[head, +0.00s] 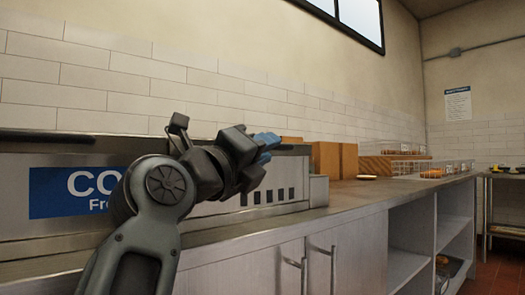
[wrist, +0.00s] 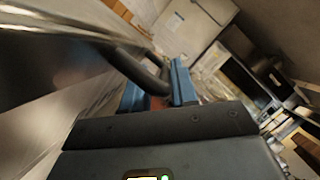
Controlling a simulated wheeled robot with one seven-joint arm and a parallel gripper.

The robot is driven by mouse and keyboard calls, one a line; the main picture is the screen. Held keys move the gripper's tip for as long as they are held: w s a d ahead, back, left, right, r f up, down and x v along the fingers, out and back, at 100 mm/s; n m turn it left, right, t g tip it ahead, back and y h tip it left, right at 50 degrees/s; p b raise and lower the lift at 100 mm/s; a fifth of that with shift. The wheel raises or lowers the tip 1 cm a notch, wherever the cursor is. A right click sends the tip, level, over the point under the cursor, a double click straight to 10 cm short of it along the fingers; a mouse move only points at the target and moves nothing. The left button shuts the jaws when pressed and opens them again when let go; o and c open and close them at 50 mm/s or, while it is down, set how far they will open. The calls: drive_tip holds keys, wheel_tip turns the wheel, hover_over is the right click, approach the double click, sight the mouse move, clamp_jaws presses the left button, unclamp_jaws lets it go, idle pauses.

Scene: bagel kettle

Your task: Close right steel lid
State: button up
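My gripper (head: 264,148) is in front of the steel counter unit in the head view, with its blue fingertips pointing right. In the wrist view my gripper (wrist: 157,92) shows its two blue fingers apart. A dark bar handle (wrist: 140,66) runs along a steel panel, likely a lid (wrist: 45,50), and its bent end lies at the gap between the fingers. I cannot tell whether the fingers touch it. In the head view another dark handle (head: 45,137) shows at the left, on top of the unit. My arm hides part of the unit's top.
The steel unit (head: 215,212) with a blue sign (head: 72,192) stands on a long counter (head: 345,192). Brown boxes (head: 335,160) and clear bins (head: 440,169) stand farther right. Cabinets with handles are below. A tiled wall is behind.

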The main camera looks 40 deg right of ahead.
drive_tip(key=p+v, duration=0.1)
drive_tip(key=v, duration=0.6)
drive_tip(key=shift+a, duration=0.4)
drive_tip(key=shift+s+f, duration=0.15)
drive_tip(key=shift+s, duration=0.05)
